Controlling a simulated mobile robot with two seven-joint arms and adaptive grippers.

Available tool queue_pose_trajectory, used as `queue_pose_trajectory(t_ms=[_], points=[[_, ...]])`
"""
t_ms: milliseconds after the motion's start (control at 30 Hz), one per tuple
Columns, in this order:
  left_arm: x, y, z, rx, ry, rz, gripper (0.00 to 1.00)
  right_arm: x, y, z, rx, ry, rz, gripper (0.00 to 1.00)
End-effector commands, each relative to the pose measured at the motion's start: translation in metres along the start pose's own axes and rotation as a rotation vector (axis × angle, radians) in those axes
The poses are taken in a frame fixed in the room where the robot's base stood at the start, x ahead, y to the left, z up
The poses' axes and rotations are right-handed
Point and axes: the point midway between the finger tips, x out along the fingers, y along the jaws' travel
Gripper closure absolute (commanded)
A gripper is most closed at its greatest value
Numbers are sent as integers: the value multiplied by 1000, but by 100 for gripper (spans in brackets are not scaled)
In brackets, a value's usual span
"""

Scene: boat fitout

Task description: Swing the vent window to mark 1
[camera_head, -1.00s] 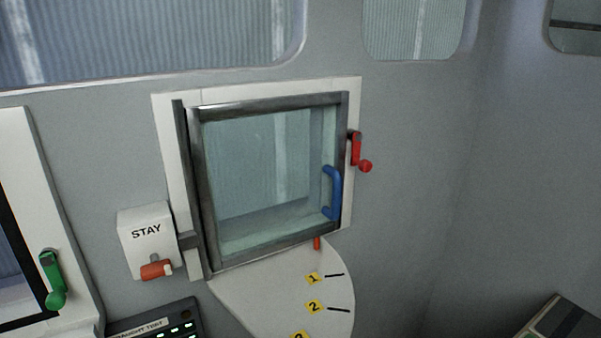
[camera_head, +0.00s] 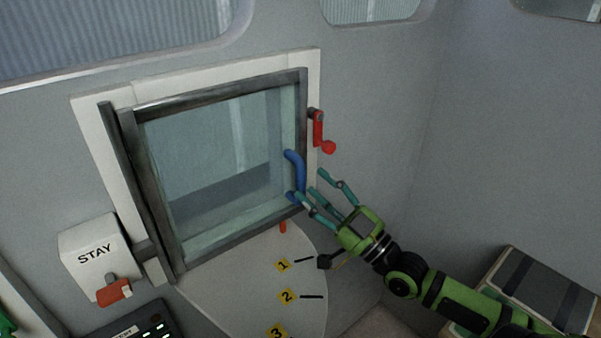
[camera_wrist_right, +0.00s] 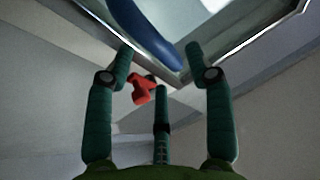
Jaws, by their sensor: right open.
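The vent window (camera_head: 215,165) is a glass pane in a dark metal frame, with its frame close to the white surround. Its blue handle (camera_head: 299,172) is at the right side of the pane. A small red-orange pointer (camera_head: 283,227) under the window's lower right corner stands above mark 1 (camera_head: 283,265) on the pale dial plate (camera_head: 235,285). My right gripper (camera_head: 312,186) is open, with its fingertips close to the handle's lower end. In the right wrist view the handle (camera_wrist_right: 145,30) lies ahead, between and beyond the fingertips; contact cannot be told. My left gripper is out of view.
A white STAY box (camera_head: 95,250) with a red-orange lever (camera_head: 115,292) is left of the window. A red crank (camera_head: 319,130) sits right of the frame, just above my gripper. A dark-topped case (camera_head: 535,290) stands lower right. The wall at right is bare.

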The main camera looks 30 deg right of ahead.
Motion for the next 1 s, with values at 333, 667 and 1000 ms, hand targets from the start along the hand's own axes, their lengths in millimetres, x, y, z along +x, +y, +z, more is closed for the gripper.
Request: queue_pose_trajectory(t_ms=[333, 667, 1000], points=[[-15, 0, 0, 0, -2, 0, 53, 36, 0, -1, -1, 1, 1, 46], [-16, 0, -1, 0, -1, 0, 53, 39, 0, 1, -1, -2, 0, 46], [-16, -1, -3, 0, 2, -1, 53, 39, 0, 1, -2, -2, 0, 100]])
